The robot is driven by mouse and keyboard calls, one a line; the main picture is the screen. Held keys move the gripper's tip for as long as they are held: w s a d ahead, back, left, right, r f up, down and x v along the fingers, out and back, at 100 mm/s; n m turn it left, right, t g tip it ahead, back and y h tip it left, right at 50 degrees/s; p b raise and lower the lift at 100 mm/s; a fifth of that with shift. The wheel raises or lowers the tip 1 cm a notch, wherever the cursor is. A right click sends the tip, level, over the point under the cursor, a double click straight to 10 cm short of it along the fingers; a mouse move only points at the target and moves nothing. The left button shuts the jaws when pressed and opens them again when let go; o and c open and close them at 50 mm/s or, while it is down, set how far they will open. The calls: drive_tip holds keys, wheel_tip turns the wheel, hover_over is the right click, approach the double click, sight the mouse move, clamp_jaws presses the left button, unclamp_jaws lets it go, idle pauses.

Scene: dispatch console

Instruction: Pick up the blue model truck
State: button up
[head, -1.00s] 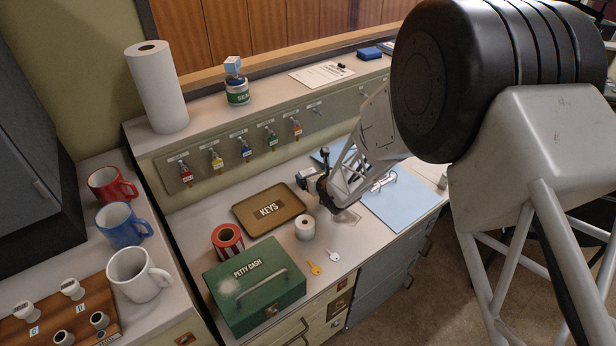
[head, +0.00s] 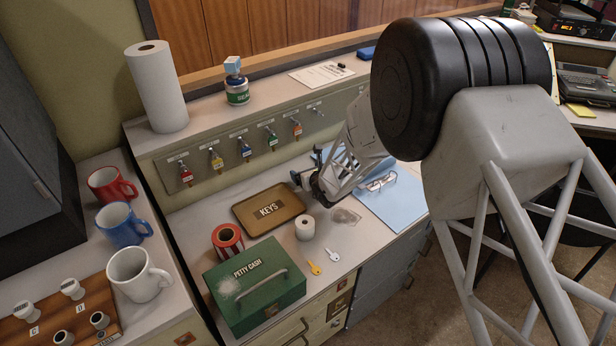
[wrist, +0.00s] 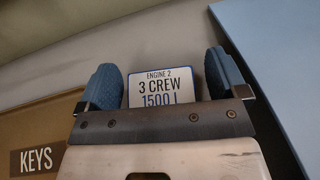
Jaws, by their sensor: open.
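I cannot make out a blue model truck for certain in either view. My gripper (head: 306,168) is low over the counter, to the right of the tan KEYS tray (head: 243,221), pointing toward the back panel. Its jaws (wrist: 160,62) are open, with blue pads on both fingers. In the wrist view a white card (wrist: 158,88) reading "ENGINE 2, 3 CREW, 1500 L" shows between the fingers. I cannot tell what the card belongs to or whether a finger touches it. My arm hides part of the counter and ledge behind it.
A green petty cash box (head: 255,285), a red roll (head: 228,240), a white roll (head: 305,228) and two keys (head: 315,268) sit in front of and left of my gripper. A light-blue folder (head: 395,205) lies right. Tagged keys hang on the panel (head: 215,175) behind.

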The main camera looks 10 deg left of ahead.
drive_tip(key=c, duration=1)
drive_tip(key=shift+r, duration=0.15)
drive_tip(key=shift+r, duration=4.85)
